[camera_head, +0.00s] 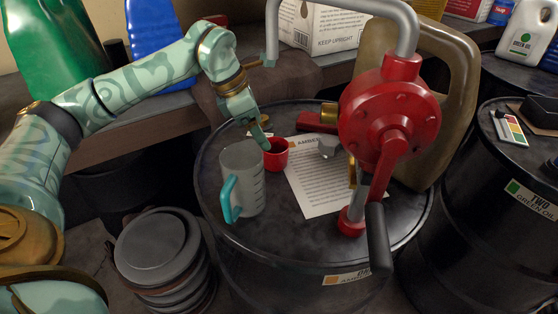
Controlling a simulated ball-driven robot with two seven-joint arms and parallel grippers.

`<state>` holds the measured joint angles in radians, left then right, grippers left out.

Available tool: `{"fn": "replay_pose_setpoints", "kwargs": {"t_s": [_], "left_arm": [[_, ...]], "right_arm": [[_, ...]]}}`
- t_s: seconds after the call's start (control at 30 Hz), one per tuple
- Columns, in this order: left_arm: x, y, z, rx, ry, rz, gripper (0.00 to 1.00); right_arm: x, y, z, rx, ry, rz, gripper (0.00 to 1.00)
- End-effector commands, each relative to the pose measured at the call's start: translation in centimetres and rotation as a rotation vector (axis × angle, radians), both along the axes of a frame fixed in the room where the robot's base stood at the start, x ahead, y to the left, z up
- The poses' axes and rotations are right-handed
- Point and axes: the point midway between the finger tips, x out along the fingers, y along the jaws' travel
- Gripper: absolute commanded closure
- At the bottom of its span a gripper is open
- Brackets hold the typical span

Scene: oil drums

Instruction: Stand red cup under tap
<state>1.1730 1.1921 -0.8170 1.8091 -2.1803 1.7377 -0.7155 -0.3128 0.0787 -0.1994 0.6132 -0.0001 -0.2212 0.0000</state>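The small red cup (277,157) stands upright on the black drum top (290,225), just right of a clear measuring jug (243,172) with a teal handle. My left gripper (262,139) reaches down from the upper left, its fingertips at the cup's rim. The fingers overlap in this view, so I cannot tell whether they grip the cup. A red hand pump (390,118) stands on the drum. Its grey pipe (272,35) arches over and ends pointing down behind my gripper. My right gripper is not in view.
A tan canister (455,90) stands behind the pump. The pump's crank handle (377,238) hangs at the drum's front. Grey lids (152,246) are stacked left of the drum.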

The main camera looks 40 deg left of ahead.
Motion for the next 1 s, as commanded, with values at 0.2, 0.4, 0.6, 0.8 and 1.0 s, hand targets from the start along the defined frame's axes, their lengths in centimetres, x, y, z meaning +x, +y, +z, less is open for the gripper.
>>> {"fn": "replay_pose_setpoints", "kwargs": {"t_s": [0.2, 0.4, 0.6, 0.8, 1.0], "left_arm": [[0.9, -0.8, -3.0, 0.0, 0.0, 0.0, 0.18], [1.5, -1.4, -4.3, -0.001, 0.0, 0.0, 0.18], [2.7, -2.5, -7.4, -0.001, 0.003, -0.002, 0.18], [2.9, -2.7, -7.6, 0.0, -0.002, -0.001, 0.18], [2.9, -2.7, -7.6, 0.0, -0.002, -0.001, 0.54]], "right_arm": [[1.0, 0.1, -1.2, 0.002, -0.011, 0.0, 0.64], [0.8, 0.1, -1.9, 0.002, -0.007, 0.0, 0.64], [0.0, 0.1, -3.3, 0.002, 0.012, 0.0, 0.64], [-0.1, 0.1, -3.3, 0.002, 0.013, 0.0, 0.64], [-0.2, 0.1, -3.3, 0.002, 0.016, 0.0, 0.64]]}}
